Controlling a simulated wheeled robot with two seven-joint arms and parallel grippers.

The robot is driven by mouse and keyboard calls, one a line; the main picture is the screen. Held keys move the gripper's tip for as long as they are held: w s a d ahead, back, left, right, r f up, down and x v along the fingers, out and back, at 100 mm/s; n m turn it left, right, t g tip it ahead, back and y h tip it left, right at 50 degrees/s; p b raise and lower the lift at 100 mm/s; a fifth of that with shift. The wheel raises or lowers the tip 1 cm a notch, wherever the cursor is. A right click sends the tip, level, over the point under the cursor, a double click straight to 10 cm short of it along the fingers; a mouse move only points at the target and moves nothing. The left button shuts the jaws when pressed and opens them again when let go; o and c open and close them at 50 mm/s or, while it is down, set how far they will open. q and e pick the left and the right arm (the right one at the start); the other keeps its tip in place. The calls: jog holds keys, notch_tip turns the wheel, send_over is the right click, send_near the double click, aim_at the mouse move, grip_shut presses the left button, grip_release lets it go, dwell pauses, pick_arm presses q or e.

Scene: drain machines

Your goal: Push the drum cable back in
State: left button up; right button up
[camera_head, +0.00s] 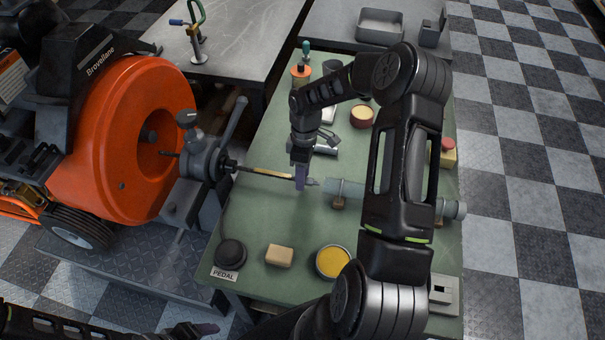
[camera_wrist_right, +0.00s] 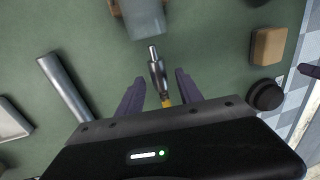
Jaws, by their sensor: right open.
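The orange drum machine (camera_head: 125,140) stands at the left. Its dark cable (camera_head: 255,171) runs out of the front feed head (camera_head: 205,157) to the right, above the green bench. The cable's metal tip (camera_wrist_right: 156,68) points at the mouth of a grey pipe (camera_head: 345,190), also in the wrist view (camera_wrist_right: 142,18), with a small gap. My right gripper (camera_head: 301,180) is over the cable near its tip. In the wrist view my right gripper (camera_wrist_right: 160,90) is open, fingers on either side of the cable. My left gripper (camera_head: 205,328) shows only partly at the bottom edge.
On the green bench (camera_head: 310,230) are a black pedal (camera_head: 231,252), a tan block (camera_head: 280,255), a yellow-filled tin (camera_head: 332,262) and a red button box (camera_head: 447,152). My right arm covers part of the pipe. Bench between cable and pedal is clear.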

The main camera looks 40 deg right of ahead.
grip_shut()
dwell(1.3)
